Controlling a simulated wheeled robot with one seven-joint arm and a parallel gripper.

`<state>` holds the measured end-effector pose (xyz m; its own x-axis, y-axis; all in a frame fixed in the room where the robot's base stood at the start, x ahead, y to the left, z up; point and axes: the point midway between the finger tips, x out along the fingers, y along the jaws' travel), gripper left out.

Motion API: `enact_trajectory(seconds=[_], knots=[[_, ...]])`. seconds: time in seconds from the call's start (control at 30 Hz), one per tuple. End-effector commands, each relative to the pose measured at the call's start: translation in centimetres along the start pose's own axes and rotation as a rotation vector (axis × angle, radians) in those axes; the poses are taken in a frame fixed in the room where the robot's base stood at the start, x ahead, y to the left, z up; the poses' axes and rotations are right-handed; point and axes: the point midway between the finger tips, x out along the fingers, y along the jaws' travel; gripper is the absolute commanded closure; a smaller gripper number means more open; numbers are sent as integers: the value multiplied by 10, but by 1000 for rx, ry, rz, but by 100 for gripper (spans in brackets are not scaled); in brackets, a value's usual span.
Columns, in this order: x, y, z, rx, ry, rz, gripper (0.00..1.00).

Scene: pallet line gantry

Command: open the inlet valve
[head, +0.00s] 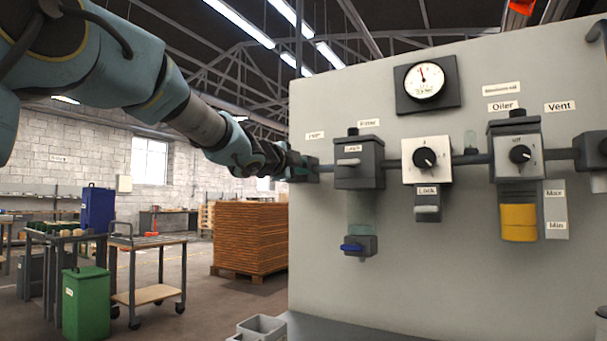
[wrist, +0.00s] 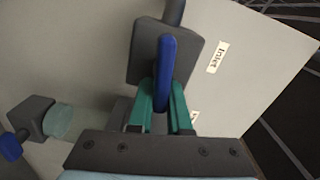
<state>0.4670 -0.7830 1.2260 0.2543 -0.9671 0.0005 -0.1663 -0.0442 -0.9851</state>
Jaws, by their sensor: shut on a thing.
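The inlet valve is a dark block (wrist: 144,50) on the grey panel, with a blue lever handle (wrist: 166,62) across its front, in the wrist view. A label reading "Inlet" (wrist: 217,57) is beside it. My gripper (wrist: 162,100) has its green fingers on either side of the blue handle's lower end and is shut on it. In the head view my gripper (head: 300,167) is at the panel's left edge, at the left end of the pipe.
On the grey panel (head: 350,290), right of my gripper, are the filter unit (head: 360,180), a gauge (head: 425,82), a regulator knob (head: 425,158) and the oiler (head: 518,215). A blue drain knob (head: 352,247) hangs below the filter. A green bin (head: 86,305) and trolley (head: 148,294) stand left.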

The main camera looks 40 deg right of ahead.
Motion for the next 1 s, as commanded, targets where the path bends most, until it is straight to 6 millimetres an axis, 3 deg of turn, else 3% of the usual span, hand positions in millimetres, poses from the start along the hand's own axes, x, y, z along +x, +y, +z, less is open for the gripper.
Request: enact_trajectory(seconds=[0.4,0.93,0.97,1.0], knots=[[0,6,0,169,0,2,100],[0,6,0,190,1,3,100],[0,6,0,190,1,3,80],[0,6,0,189,1,3,76]])
